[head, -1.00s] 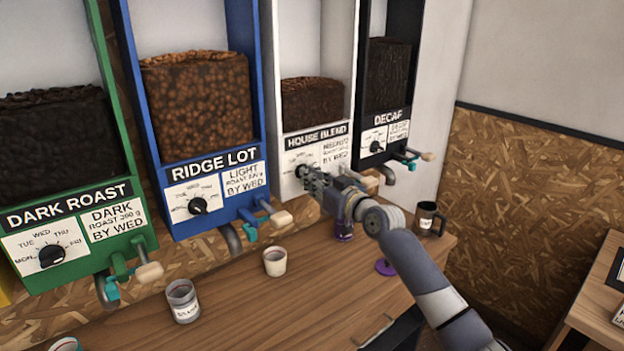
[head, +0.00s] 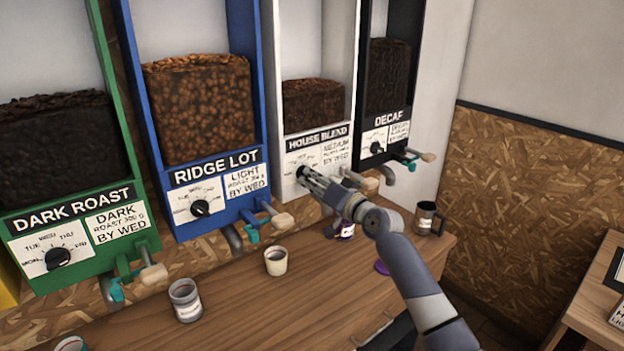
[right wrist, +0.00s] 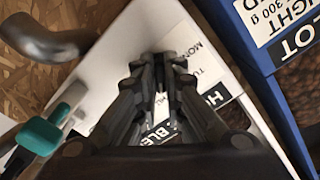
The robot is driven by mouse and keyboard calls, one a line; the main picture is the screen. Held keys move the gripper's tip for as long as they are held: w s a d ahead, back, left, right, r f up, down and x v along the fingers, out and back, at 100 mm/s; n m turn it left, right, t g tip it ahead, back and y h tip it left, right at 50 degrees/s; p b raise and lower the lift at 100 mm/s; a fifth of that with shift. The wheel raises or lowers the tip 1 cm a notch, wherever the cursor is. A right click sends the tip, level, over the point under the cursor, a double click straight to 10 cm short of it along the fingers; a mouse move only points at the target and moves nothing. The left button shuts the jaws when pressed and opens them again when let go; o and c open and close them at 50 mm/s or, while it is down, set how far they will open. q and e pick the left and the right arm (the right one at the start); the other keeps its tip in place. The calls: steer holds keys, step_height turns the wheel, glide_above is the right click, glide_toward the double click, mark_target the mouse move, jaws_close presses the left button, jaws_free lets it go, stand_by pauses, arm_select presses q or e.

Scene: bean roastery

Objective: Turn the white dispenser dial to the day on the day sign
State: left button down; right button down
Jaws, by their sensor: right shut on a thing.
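The white dispenser (head: 318,134), labelled HOUSE BLEND, stands between the blue and black ones. Its dark dial (head: 301,171) sits on the white day panel at lower left, mostly hidden by my right gripper (head: 307,176). The right gripper is shut on this dial. In the right wrist view the fingers (right wrist: 160,62) are close together against the white panel, with part of the day lettering beside them; the dial's pointer is hidden there. A label reading BY WED (head: 339,159) is beside the dial. No separate day sign is clearly in view. My left gripper is not in view.
The blue RIDGE LOT dispenser (head: 187,230) is close on the left, the black DECAF one (head: 366,120) on the right. Spouts and handles jut out below. Cups (head: 276,262) and a dark mug (head: 429,219) stand on the wooden counter (head: 250,318), whose front is mostly clear.

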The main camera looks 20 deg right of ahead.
stand_by(0.5)
steer(key=c, duration=1.7)
jaws_free()
steer(key=v, duration=1.2)
steer(key=shift+f, duration=0.1)
